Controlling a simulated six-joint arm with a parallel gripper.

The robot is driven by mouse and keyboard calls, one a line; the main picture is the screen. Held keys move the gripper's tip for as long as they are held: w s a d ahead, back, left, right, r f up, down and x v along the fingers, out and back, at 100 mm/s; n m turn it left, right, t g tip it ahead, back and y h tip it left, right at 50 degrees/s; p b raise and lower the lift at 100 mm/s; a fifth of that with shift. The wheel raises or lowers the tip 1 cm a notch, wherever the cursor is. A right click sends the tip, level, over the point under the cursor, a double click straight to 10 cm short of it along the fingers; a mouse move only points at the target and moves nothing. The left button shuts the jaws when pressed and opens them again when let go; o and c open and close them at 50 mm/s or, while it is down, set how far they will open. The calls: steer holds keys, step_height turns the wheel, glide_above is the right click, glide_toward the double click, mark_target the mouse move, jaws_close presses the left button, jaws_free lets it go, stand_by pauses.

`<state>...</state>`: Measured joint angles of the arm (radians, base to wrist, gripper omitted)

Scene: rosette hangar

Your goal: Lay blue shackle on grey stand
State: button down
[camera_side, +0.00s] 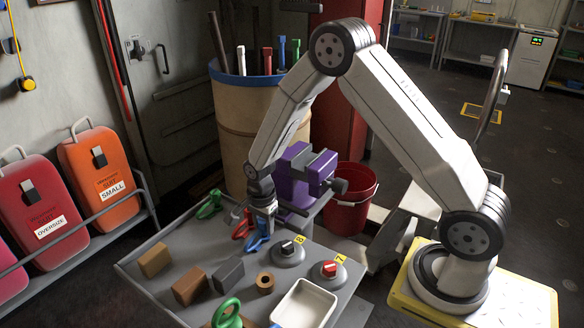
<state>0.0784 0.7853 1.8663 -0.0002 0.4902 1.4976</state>
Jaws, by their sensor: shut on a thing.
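The blue shackle (256,238) is at the lower end of my gripper (263,222), above the grey table's back part. My gripper points down and is shut on it. The fingertips partly hide its upper part, and I cannot tell whether it touches the table. Two round grey bases stand to the right of it. One, a grey stand (287,256), has a dark and white top and a yellow tag 8. The other base (327,277) has a red top and a yellow tag 7.
A red shackle (242,224) lies just left of my gripper, with a green shackle (209,206) beyond it. Several blocks (189,286), a white tray (304,305) and a green ring (227,313) occupy the front. A purple vise (300,178) stands behind.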

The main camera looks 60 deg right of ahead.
steer(key=shift+c, duration=0.9)
jaws_free()
steer(key=shift+r, duration=0.15)
steer(key=shift+r, duration=3.75)
steer(key=shift+s+a+r+n, duration=0.2)
steer(key=shift+s+r+n, duration=0.35)
steer(key=shift+n, duration=0.25)
steer(key=s+a+r+n+t, duration=0.1)
steer(key=s+r+n, duration=0.1)
steer(key=s+n, duration=0.5)
steer(key=s+a+r+n+t, duration=0.1)
steer(key=s+a+r+n, duration=0.1)
steer(key=s+n, duration=0.4)
steer(key=n, duration=0.3)
steer(key=shift+s+r+t, duration=0.3)
steer(key=shift+s+r, duration=0.05)
steer(key=shift+s, duration=0.05)
